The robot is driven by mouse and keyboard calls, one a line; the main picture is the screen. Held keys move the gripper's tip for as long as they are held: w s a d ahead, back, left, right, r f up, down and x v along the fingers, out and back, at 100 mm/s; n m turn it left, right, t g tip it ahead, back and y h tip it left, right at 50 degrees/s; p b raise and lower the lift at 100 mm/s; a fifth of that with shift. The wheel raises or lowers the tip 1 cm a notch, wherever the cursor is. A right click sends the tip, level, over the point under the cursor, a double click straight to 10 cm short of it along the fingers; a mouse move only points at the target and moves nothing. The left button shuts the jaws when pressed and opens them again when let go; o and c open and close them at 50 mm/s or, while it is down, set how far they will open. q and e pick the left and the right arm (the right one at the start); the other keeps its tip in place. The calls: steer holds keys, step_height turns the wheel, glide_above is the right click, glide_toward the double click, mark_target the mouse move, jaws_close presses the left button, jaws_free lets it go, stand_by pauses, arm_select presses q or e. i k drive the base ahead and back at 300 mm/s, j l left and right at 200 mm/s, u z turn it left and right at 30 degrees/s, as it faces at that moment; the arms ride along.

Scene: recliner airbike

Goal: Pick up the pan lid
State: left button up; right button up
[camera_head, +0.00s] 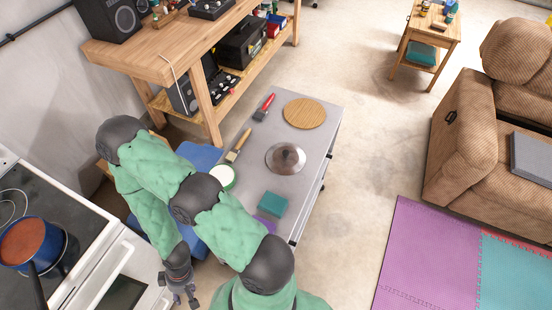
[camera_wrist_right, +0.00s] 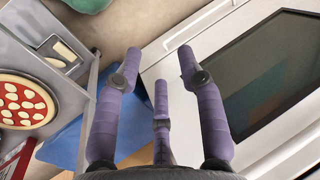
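The pan lid (camera_head: 286,158) appears to be the round, shiny grey disc with a brownish centre. It lies on the grey top of a low cabinet (camera_head: 262,142), between a round wooden board and a teal block. My right gripper (camera_head: 180,295) hangs low near the white stove, left of and well away from the lid. In the right wrist view its purple fingers (camera_wrist_right: 157,68) are spread open with nothing between them. The lid does not show in that view. My left gripper is not in view.
A blue pot (camera_head: 32,243) stands on the stove (camera_head: 75,215). A wooden board (camera_head: 304,113), brushes, a green-rimmed round item (camera_head: 222,177) and a teal block (camera_head: 272,204) share the cabinet top. A workbench stands behind. Open floor lies to the right.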

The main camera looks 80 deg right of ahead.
mark_target(284, 159)
steer(key=j+z, duration=0.1)
steer(key=z, duration=0.3)
steer(key=i+j+z, duration=0.1)
steer(key=z, duration=0.35)
steer(key=j+z, duration=0.25)
steer(key=z, duration=0.15)
steer(key=j+z, duration=0.15)
steer(key=z, duration=0.3)
steer(key=j+z, duration=0.1)
steer(key=z, duration=1.3)
steer(key=i+j, duration=0.05)
